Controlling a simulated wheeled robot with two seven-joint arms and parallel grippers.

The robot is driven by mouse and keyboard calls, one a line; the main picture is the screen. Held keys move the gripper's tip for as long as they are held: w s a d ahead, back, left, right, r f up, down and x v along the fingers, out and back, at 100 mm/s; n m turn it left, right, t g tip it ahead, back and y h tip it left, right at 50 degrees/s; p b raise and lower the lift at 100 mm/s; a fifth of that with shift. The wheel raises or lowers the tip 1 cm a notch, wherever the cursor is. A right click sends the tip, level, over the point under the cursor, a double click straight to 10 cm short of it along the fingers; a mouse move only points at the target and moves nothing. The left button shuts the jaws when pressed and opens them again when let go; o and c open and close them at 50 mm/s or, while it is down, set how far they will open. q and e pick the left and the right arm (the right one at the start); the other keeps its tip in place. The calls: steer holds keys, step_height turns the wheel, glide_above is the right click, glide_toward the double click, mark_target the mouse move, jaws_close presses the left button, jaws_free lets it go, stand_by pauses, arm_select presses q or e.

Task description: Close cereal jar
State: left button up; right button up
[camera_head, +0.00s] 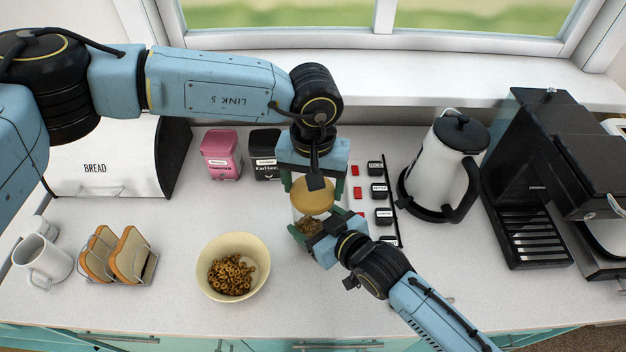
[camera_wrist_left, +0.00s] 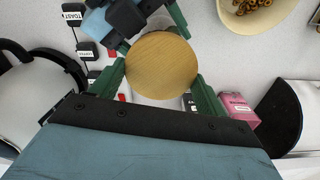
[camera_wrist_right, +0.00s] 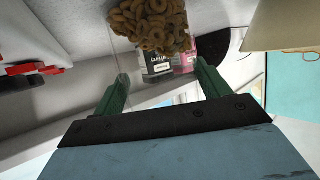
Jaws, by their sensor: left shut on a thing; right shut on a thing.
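The clear cereal jar (camera_head: 297,217) stands on the counter with brown cereal rings inside. Its round wooden lid (camera_head: 313,194) is at the jar's top; whether it is fully seated I cannot tell. My left gripper (camera_head: 314,190) comes down from above and is shut on the lid, which shows between its green fingers in the left wrist view (camera_wrist_left: 160,66). My right gripper (camera_head: 307,228) is shut on the jar body from the front right. In the right wrist view the cereal in the jar (camera_wrist_right: 150,22) shows beyond the fingers (camera_wrist_right: 160,82).
A cream bowl of cereal (camera_head: 262,280) stands left of the jar. A toast rack (camera_head: 140,282), mug (camera_head: 42,262) and bread box (camera_head: 110,165) are farther left. Pink (camera_head: 221,155) and black canisters (camera_head: 265,168) stand behind. A switch panel (camera_head: 378,205), kettle (camera_head: 430,170) and coffee machine (camera_head: 530,180) are right.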

arm_select(q)
steer(key=shift+s+a+f, duration=0.1)
steer(key=shift+f, duration=0.45)
arm_select(e)
steer(key=shift+s+a, duration=0.1)
arm_select(q)
steer(key=shift+r, duration=0.5)
steer(key=shift+r, duration=0.3)
stand_by(0.8)
steer(key=shift+f, duration=0.5)
steer(key=shift+f, duration=0.4)
arm_select(e)
steer(key=shift+a, duration=0.1)
stand_by(0.4)
arm_select(q)
steer(key=o, duration=0.6)
arm_select(e)
steer(key=shift+r, duration=0.1)
arm_select(q)
steer(key=o, duration=0.5)
steer(key=shift+r, duration=0.1)
